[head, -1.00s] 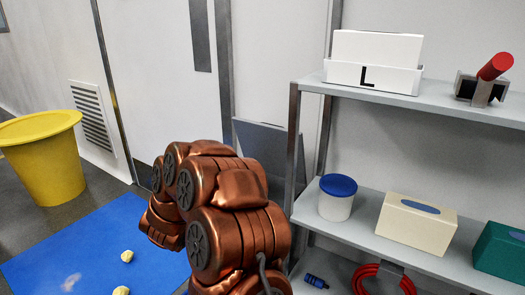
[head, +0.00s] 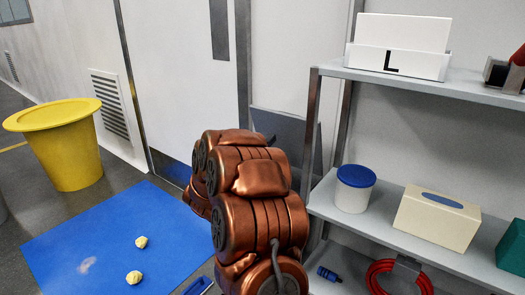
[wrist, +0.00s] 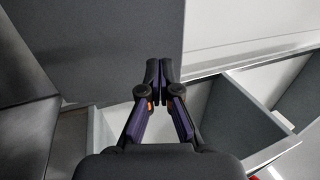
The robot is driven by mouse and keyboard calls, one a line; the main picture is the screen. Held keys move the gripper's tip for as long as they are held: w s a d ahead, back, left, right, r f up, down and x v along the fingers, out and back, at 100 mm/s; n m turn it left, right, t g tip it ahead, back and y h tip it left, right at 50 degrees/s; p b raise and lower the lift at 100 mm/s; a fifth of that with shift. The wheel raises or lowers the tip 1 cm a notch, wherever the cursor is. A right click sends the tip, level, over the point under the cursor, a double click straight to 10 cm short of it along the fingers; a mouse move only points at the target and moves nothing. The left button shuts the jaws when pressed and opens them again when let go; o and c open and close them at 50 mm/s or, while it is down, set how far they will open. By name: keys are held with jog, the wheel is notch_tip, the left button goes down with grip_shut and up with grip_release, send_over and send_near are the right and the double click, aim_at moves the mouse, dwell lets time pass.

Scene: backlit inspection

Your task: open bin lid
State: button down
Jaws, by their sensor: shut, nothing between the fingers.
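The yellow bin (head: 68,158) stands on the floor at the left of the head view. Its wide yellow lid (head: 52,114) sits on top and looks closed. My gripper (wrist: 159,72) shows in the wrist view with its fingertips together and nothing between them. The bin is not in the wrist view. In the head view my copper-coloured arm is to the right of the bin, well apart from it, and the gripper itself is hidden.
A blue mat (head: 105,240) with crumpled pale lumps (head: 134,277) lies on the floor before the bin. A metal shelf (head: 335,195) stands at right, holding a blue-lidded tub (head: 351,197) and boxes. Grey open compartments (wrist: 235,115) lie beyond my gripper.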

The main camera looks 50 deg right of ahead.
aim_at(283, 123)
jog(key=shift+b+x, duration=0.8)
jog(key=shift+x, duration=2.5)
jog(key=shift+w, duration=0.15)
